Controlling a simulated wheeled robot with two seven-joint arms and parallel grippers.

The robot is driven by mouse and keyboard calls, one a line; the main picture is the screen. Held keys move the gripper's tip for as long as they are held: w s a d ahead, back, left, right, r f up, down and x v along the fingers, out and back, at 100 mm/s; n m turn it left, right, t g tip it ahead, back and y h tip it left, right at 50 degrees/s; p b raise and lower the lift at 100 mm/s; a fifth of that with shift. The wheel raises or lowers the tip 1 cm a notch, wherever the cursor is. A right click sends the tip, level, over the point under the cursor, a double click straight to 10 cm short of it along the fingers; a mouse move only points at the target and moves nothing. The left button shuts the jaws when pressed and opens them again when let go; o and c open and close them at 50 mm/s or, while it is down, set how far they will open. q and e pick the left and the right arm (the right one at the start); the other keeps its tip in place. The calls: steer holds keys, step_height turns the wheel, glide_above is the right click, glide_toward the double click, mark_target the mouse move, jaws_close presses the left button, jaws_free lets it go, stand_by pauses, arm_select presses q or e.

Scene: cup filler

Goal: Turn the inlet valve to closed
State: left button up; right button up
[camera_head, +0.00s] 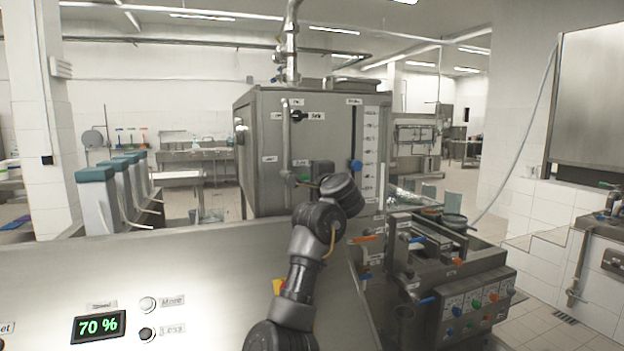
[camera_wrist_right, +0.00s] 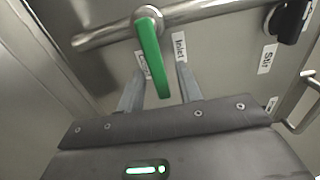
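The inlet valve's green lever (camera_wrist_right: 152,58) shows in the right wrist view, pivoting on a metal pipe (camera_wrist_right: 100,34) and standing roughly crosswise to it. An "Inlet" label (camera_wrist_right: 180,47) is beside it, and another label is partly hidden behind the lever. My right gripper (camera_wrist_right: 161,68) is open, with one finger on each side of the lever; whether either finger touches it I cannot tell. In the head view my right gripper (camera_head: 318,172) is at the front of the steel tank (camera_head: 262,130), mostly hidden by my wrist. My left gripper is not in view.
A black knob (camera_wrist_right: 290,18) with a "Stir" label (camera_wrist_right: 267,58) is close by on the tank front. A panel with a 70 % display (camera_head: 99,326) and a valve bench (camera_head: 470,290) are nearer.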

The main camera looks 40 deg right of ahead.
steer(key=shift+s, duration=0.15)
steer(key=p+v, duration=0.5)
steer(key=v, duration=0.5)
steer(key=shift+s+a+p, duration=0.2)
steer(key=shift+p, duration=0.1)
